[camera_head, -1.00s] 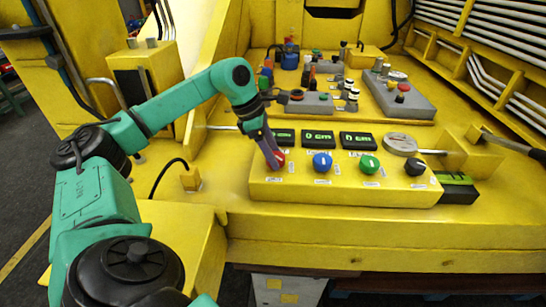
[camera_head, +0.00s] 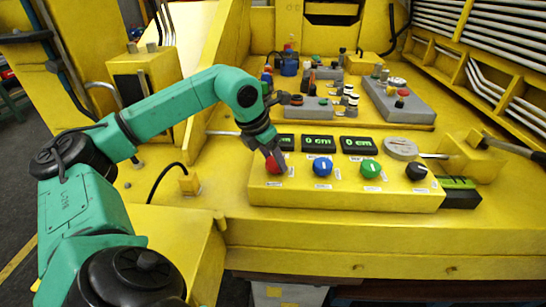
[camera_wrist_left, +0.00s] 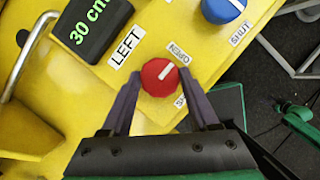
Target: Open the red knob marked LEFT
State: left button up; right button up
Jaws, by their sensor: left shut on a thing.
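The red knob (camera_wrist_left: 160,77) is on the yellow control box (camera_head: 345,193), beside a label reading LEFT (camera_wrist_left: 126,48). In the left wrist view its white line points up and right, toward the OPEN label (camera_wrist_left: 179,53). A SHUT label, partly hidden, is below the knob. My left gripper (camera_head: 275,160) is at the red knob (camera_head: 273,166), shut on it with a finger on each side. My right gripper is not in view.
A blue knob (camera_head: 322,166), a green knob (camera_head: 370,169) and a black knob (camera_head: 416,171) stand to the right. A display reading 30 cm (camera_wrist_left: 88,25) is near the LEFT label. Other displays read 0 cm (camera_head: 319,144).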

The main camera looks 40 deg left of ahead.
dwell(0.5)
pick_arm(q)
jog(key=o, duration=1.4)
jog(key=p+v, duration=0.2)
jog(key=v, duration=1.2)
jog(key=shift+s+r, duration=0.15)
jog(key=shift+r, duration=0.1)
